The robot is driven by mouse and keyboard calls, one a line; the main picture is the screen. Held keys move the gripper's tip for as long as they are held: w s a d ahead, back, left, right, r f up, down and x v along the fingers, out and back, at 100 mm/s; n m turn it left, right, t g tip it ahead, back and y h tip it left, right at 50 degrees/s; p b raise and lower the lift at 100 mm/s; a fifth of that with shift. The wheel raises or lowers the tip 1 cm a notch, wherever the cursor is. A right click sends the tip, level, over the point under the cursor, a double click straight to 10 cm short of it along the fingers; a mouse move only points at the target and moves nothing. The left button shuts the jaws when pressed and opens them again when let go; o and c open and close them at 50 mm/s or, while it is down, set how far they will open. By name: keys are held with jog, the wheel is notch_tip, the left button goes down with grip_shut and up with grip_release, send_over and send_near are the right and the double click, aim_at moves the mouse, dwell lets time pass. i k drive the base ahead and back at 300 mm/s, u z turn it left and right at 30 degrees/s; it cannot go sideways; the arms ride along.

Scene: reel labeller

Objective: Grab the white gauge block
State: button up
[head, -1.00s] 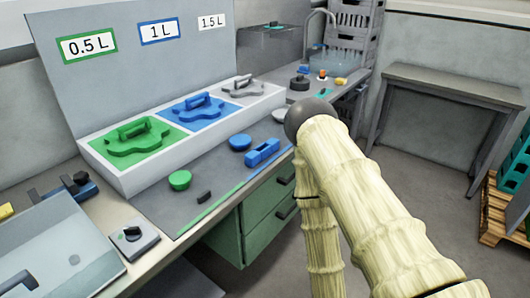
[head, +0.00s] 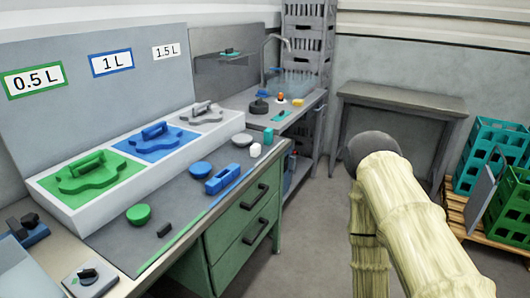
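A small white block (head: 255,150), which looks like the white gauge block, stands on the grey bench top near its front right corner. It is just right of a blue block with a slot (head: 222,179) and in front of a pale grey round knob (head: 242,140). My arm, in a cream sleeve, is at the right of the head view, apart from the bench. My gripper is not in view.
A white tray (head: 70,220) holds green, blue and grey handled plates. A green bowl-shaped knob (head: 138,214) and a small black block (head: 164,230) lie in front of it. Crates (head: 500,150) on a pallet stand at right. The floor between is clear.

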aim_at(255, 149)
jog(key=k, duration=0.55)
jog(key=z, duration=0.6)
jog(key=i, duration=1.45)
jog(key=u, duration=0.7)
